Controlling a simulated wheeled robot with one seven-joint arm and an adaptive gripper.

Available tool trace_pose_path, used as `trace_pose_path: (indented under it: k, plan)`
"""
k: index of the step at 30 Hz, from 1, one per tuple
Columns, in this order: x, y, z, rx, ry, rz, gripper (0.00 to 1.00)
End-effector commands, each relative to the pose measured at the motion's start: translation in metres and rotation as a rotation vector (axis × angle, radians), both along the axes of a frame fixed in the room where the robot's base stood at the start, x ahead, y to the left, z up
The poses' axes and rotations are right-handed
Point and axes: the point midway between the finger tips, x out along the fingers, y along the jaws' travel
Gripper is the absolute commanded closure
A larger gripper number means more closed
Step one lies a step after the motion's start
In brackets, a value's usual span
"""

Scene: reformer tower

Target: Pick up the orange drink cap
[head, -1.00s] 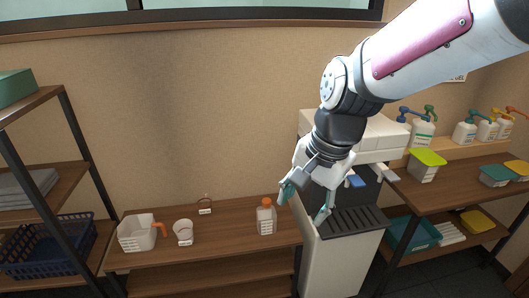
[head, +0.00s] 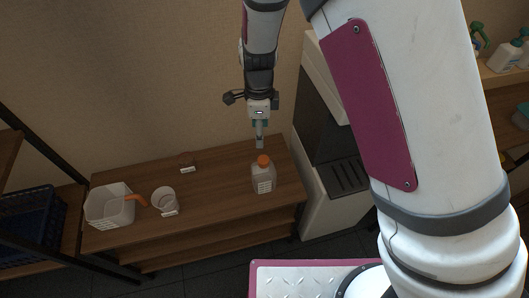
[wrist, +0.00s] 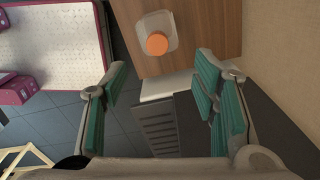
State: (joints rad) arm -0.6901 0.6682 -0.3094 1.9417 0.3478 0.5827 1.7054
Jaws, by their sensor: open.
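The orange cap (head: 263,160) sits on top of a clear bottle (head: 263,180) with a white label, upright near the right end of the wooden counter. My gripper (head: 259,142) is above and just behind the bottle in the head view, pointing down. In the wrist view the orange cap (wrist: 157,43) and bottle (wrist: 148,25) show beyond the fingertips, between them from side to side. My gripper (wrist: 160,78) is open and empty there, its green-padded fingers wide apart. It is apart from the cap.
A white pitcher with an orange handle (head: 110,206), a clear cup (head: 164,201) and a small labelled item (head: 187,161) stand on the wooden counter (head: 215,190), left of the bottle. A tall white machine (head: 331,184) stands just right of the counter.

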Motion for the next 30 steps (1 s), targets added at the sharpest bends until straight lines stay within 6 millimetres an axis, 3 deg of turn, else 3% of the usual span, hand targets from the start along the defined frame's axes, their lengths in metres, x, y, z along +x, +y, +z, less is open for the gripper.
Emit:
trace_pose_path:
  k: [9, 19, 30]
  plan:
    - [-0.001, -0.002, -0.058, -0.001, 0.003, 0.001, 0.46]
    - [-0.002, -0.004, -0.084, -0.001, 0.004, 0.0, 0.46]
    - [-0.003, -0.01, -0.126, 0.001, 0.001, 0.001, 0.46]
